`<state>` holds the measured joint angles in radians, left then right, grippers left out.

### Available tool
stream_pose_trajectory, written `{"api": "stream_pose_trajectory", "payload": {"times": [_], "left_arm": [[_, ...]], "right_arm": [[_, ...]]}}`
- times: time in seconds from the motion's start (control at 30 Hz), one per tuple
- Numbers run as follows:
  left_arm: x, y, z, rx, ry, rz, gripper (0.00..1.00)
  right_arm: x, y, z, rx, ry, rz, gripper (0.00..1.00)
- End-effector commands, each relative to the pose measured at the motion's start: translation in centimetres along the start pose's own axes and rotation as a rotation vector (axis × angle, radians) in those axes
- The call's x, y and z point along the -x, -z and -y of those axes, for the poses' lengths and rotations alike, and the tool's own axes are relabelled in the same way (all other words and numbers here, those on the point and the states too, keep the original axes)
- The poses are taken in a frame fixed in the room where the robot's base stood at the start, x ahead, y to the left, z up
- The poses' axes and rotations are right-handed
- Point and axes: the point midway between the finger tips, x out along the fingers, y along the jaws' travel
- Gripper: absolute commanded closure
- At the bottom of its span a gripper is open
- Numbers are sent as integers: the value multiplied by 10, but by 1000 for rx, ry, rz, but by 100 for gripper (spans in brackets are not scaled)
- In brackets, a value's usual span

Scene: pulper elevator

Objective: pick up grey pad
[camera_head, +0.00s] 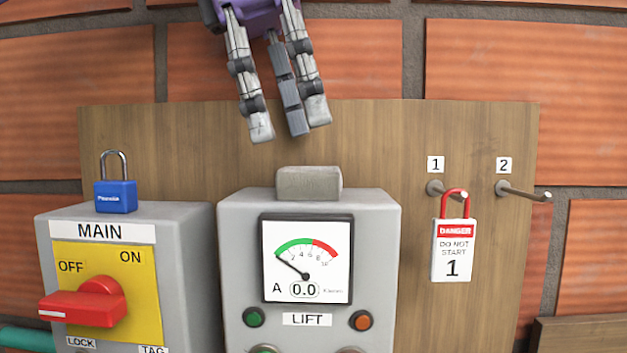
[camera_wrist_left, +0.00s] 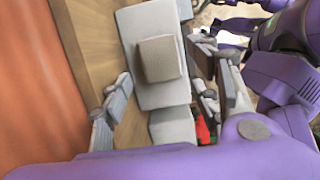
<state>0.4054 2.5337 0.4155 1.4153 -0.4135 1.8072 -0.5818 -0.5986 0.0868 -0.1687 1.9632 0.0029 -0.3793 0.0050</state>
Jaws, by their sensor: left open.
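The grey pad (camera_head: 309,184) is a small block lying flat on top of the grey LIFT box (camera_head: 233,240). My left gripper (camera_head: 288,122) is open and empty in the head view, pointing down above the pad and slightly to its left, with a clear gap. In the left wrist view the pad (camera_wrist_left: 159,59) shows as a brownish-grey square on the box top, between the spread fingers of my left gripper (camera_wrist_left: 161,72). My right gripper is not in view.
A grey MAIN box (camera_head: 185,260) with a red rotary handle (camera_head: 88,303) stands left, a blue padlock (camera_head: 115,196) on top. A wooden backboard (camera_head: 400,130) rises behind. Pegs at right carry labels 1 and 2; a red-shackled danger padlock (camera_head: 453,250) hangs from peg 1.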

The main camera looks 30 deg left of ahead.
Motion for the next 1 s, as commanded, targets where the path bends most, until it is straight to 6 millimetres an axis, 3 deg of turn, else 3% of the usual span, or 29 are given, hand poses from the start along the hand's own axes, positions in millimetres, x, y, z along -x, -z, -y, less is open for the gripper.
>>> {"api": "stream_pose_trajectory", "payload": {"times": [0.37,0.63,0.87,1.0], "left_arm": [[-45,0,4,-1,-2,0,44],[-51,-1,3,0,-2,1,44],[-51,-1,3,0,-1,1,71],[-51,-1,3,0,-1,1,72]], "right_arm": [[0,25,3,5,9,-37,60],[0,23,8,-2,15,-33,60],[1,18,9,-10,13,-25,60],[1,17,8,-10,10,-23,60]]}}
